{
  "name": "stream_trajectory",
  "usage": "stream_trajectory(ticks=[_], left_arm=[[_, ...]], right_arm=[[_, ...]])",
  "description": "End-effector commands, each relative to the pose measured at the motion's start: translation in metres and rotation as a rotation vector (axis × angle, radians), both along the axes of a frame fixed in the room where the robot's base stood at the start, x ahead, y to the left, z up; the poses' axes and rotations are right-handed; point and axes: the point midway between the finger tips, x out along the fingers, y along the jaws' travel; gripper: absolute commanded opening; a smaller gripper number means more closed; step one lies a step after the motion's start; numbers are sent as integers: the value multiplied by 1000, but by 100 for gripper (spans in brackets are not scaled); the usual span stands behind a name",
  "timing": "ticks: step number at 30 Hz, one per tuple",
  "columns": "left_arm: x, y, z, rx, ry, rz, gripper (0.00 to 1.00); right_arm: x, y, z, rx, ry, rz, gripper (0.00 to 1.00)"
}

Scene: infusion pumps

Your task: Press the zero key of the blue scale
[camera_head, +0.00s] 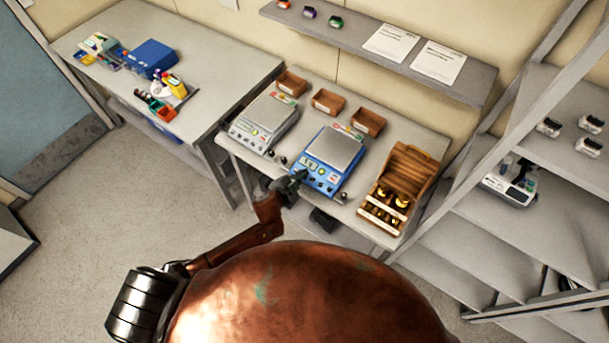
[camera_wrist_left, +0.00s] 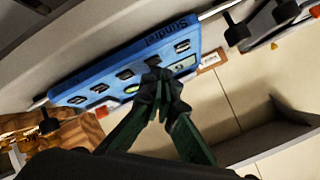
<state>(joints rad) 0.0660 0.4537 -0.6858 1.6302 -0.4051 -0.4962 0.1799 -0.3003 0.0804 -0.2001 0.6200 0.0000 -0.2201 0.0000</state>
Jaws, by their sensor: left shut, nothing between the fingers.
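The blue scale (camera_head: 333,160) stands on the small table, with its keys and display on the front panel. In the left wrist view the blue scale's front panel (camera_wrist_left: 90,84) shows a row of dark keys, a green mark and a lit display. My left gripper (camera_head: 298,176) is shut and empty, its fingertips at the left part of that panel. In the left wrist view the fingertips (camera_wrist_left: 158,76) overlap the panel beside the display and hide part of it. I cannot tell whether they touch a key, or which key is the zero key.
A grey scale (camera_head: 264,121) stands left of the blue one. A wooden weight box (camera_head: 409,168) is to the right, and small wooden trays (camera_head: 327,101) are behind. Small dark weights lie near both scales. A shelf (camera_head: 390,50) hangs above the table.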

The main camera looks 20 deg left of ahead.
Motion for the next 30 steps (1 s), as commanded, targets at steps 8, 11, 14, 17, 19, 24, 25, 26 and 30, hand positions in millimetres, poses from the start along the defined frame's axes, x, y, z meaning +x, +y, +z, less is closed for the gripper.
stream_trajectory(ticks=[8,11,14,17,19,24,25,26,30], left_arm=[[0,0,0,0,0,0,0],[0,0,0,0,0,0,0],[0,0,-1,0,0,0,0],[1,0,-3,0,0,0,0],[1,0,-3,0,0,0,0],[1,0,-5,1,1,1,0],[2,0,-6,1,1,1,0],[2,0,-6,1,1,1,0],[2,0,-7,1,1,1,0]], right_arm=[[0,0,0,0,0,0,36],[0,0,0,0,0,0,36],[0,0,-1,0,0,0,36],[0,0,-2,0,0,0,36],[0,0,-2,0,0,0,36],[0,0,-3,0,0,0,36],[0,0,-3,0,0,0,36],[0,0,-3,0,0,0,36],[0,0,-4,0,0,0,36]])
